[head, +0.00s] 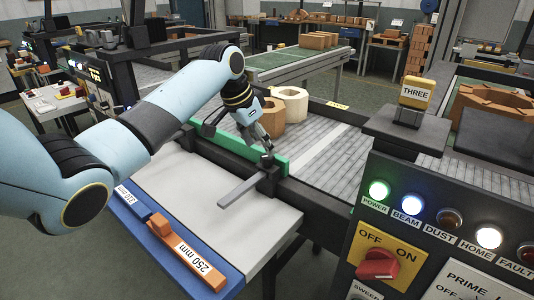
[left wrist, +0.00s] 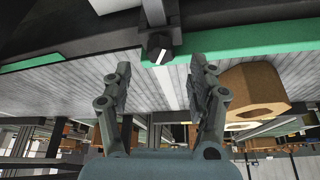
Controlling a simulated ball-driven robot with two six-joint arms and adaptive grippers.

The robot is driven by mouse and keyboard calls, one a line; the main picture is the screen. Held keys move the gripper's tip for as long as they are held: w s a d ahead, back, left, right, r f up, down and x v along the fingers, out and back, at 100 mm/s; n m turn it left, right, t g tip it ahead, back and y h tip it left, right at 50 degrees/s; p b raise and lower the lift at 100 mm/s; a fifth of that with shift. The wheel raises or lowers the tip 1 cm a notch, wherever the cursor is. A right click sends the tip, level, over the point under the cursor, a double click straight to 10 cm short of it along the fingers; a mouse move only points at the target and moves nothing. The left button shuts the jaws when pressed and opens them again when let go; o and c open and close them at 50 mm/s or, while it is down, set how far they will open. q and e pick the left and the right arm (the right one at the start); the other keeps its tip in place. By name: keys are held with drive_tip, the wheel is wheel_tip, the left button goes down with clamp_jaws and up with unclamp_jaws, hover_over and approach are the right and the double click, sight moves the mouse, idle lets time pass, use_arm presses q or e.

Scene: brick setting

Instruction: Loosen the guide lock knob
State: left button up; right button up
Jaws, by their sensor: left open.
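The guide lock knob (left wrist: 158,46) is a small black knob with a white mark, on the dark clamp block at the green guide rail (left wrist: 245,46). In the head view, the clamp block (head: 268,182) sits at the rail (head: 284,165), with a grey bar (head: 240,191) sticking out over the white table. My left gripper (head: 262,146) is pointing down at the knob, partly hiding it. In the left wrist view, its two fingers (left wrist: 160,66) are apart, one to each side of the knob, with nothing held. Contact with the knob cannot be told. My right gripper is not in view.
A hexagonal tan block (head: 271,118) and a cream block (head: 290,104) stand on the grey conveyor just beyond the gripper. Orange and blue gauge bars (head: 190,258) lie at the white table's front edge. A control panel (head: 440,240) with lit lamps stands at right.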

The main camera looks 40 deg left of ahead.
sight(266, 157)
use_arm(q)
drive_tip(key=x, duration=0.4)
drive_tip(key=shift+w, duration=0.1)
drive_tip(key=shift+w+f, duration=0.1)
drive_tip(key=shift+f, duration=0.3)
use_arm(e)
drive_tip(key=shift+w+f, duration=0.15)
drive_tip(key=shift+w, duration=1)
use_arm(q)
drive_tip(key=shift+c, duration=0.3)
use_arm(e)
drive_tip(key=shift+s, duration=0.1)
